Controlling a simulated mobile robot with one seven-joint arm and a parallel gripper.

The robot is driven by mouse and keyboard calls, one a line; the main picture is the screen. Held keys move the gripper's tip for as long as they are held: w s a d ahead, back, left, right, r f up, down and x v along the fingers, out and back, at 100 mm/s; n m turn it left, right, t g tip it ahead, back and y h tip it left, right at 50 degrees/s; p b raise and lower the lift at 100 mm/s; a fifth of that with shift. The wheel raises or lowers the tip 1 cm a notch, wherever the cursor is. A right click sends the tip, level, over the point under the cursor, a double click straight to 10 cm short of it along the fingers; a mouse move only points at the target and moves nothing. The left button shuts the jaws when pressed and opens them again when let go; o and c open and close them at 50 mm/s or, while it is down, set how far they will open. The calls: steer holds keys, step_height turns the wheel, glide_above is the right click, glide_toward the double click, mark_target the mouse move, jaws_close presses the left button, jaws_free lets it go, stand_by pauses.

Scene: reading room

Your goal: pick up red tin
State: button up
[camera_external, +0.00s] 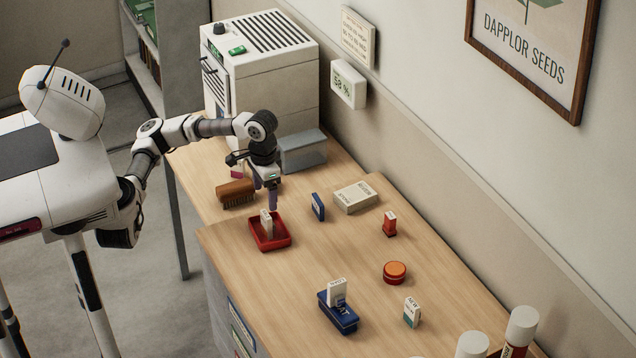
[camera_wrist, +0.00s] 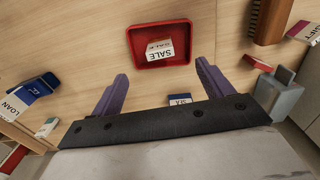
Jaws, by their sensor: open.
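A round red tin (camera_external: 395,272) with an orange-red top sits on the wooden table right of centre in the external view. I cannot make it out in the wrist view. My gripper (camera_external: 271,205) is open and empty, pointing down over the table near the red tray, well to the left of and behind the tin. In the wrist view my gripper (camera_wrist: 162,72) has its two purple fingers spread apart with bare table between their tips.
A red tray (camera_external: 285,241) holding a "SALE" block is below my gripper. A brush (camera_external: 236,193), a blue block (camera_external: 318,206), a pale box (camera_external: 356,197), a red block (camera_external: 390,224), a blue tray (camera_external: 345,323) and a "NEW" block (camera_external: 411,312) stand around.

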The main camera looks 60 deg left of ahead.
steer(key=w+d+n+h+p, duration=0.1)
steer(key=w+d+n, duration=1.1)
steer(key=w+d, duration=0.2)
steer(key=n+p, duration=0.1)
steer(key=n, duration=1.2)
glide_toward(395, 268)
step_height(395, 268, down, 4)
steer(key=shift+d+r+t+p, duration=0.2)
steer(key=shift+t+p, duration=0.2)
steer(key=shift+p, duration=0.3)
steer(key=shift+d+f+p, duration=0.15)
steer(key=shift+f+p, duration=0.9)
steer(key=shift+f, duration=1.8)
steer(key=c, duration=1.1)
